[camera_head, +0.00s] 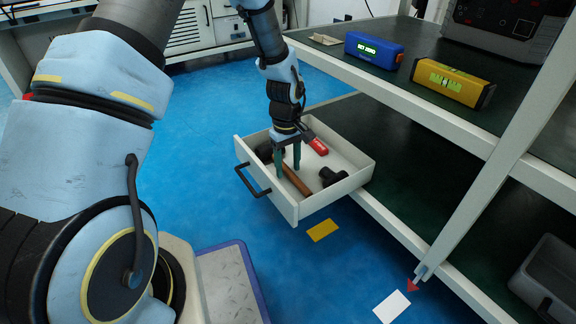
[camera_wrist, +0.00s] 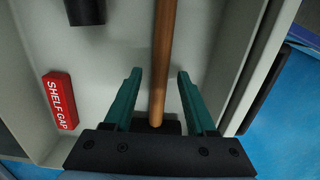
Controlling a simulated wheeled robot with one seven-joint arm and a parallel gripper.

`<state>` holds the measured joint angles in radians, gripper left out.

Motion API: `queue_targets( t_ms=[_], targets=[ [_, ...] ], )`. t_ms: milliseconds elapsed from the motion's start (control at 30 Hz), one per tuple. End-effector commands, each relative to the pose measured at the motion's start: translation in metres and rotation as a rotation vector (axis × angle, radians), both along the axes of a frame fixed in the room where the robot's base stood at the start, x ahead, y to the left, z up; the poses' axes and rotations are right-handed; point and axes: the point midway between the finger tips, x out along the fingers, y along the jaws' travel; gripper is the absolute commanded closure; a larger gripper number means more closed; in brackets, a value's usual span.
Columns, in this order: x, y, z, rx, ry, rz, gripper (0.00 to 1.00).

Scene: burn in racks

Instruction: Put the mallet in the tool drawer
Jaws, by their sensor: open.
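The mallet, with a brown wooden handle (camera_head: 297,180) and a black head (camera_head: 265,151), lies inside the pulled-out white tool drawer (camera_head: 318,206). In the wrist view, its handle (camera_wrist: 163,45) runs between the fingers of my gripper (camera_wrist: 158,73), with a gap on each side. The palm of my gripper partly hides the end near the head. My gripper (camera_head: 288,171) is open, points down into the drawer and holds nothing.
A red block marked "SHELF GAP" (camera_head: 318,146) and a black cylindrical object (camera_head: 333,176) also lie in the drawer. The drawer has a black front handle (camera_head: 253,182). A blue device (camera_head: 373,50) and a yellow one (camera_head: 452,82) stand on the shelf at right.

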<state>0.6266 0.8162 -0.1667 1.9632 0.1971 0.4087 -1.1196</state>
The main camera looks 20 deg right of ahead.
Motion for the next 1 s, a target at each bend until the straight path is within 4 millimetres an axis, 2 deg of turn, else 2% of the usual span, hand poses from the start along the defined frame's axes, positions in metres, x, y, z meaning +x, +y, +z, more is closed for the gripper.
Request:
queue_targets(
  t_ms=[167, 400, 600, 900, 1000],
  targets=[
    [0.002, 0.0, 0.027, -0.002, -0.002, 0.0, 0.43],
    [0.004, 0.0, 0.079, -0.003, -0.003, 0.0, 0.43],
    [0.006, 0.001, 0.11, -0.002, -0.002, 0.0, 0.43],
    [0.007, 0.001, 0.121, 0.0, 0.0, 0.001, 0.43],
    [0.01, 0.009, 0.125, -0.002, -0.006, -0.004, 0.43]
  ],
)
